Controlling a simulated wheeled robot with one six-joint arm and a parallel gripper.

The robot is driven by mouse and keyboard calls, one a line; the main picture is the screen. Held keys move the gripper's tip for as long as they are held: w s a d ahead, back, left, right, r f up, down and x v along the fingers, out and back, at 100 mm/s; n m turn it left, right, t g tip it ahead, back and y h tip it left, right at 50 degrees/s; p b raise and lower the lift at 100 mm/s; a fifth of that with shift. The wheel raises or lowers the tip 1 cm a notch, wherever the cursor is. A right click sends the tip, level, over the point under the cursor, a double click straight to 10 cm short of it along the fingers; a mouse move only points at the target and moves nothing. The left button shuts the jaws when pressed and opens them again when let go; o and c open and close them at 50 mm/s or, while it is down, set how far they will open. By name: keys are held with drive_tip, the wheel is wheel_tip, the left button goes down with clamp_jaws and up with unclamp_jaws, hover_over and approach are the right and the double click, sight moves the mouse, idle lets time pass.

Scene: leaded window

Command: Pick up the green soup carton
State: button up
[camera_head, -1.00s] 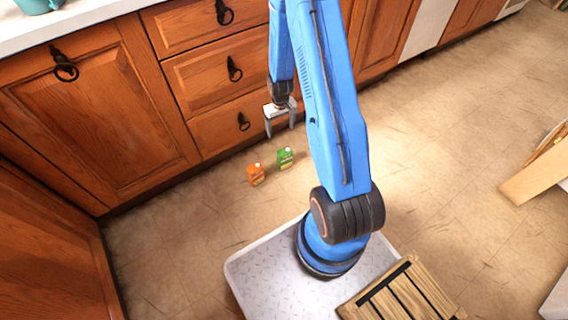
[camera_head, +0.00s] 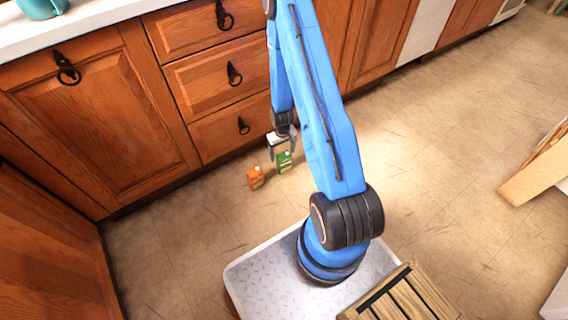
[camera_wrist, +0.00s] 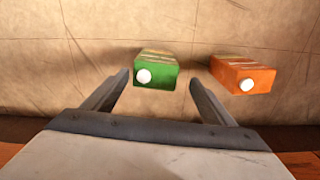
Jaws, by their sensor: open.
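The green soup carton (camera_head: 284,164) stands on the floor in front of the wooden drawers. In the wrist view the green carton (camera_wrist: 156,71) shows its white cap and lies between and just beyond my fingertips. My gripper (camera_head: 282,155) points down over the carton, with its fingers open and apart. In the wrist view my gripper (camera_wrist: 158,80) has one finger to each side of the carton, and nothing is held. I cannot tell whether a finger touches the carton.
An orange carton (camera_head: 255,178) stands close beside the green one; in the wrist view it (camera_wrist: 243,76) is right of my right finger. Wooden drawers (camera_head: 229,124) rise close behind. Open floor (camera_head: 180,235) lies to the left and front.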

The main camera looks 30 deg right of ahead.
sight(282, 155)
drive_tip(key=shift+f, duration=2)
drive_tip(key=shift+s+d+f, duration=0.1)
drive_tip(key=shift+d+f, duration=0.1)
drive_tip(key=shift+f, duration=1.1)
drive_tip(key=shift+s+d+f, duration=0.1)
drive_tip(key=shift+d+f, duration=0.05)
drive_tip(key=shift+f, duration=1.15)
drive_tip(key=c, duration=1.2)
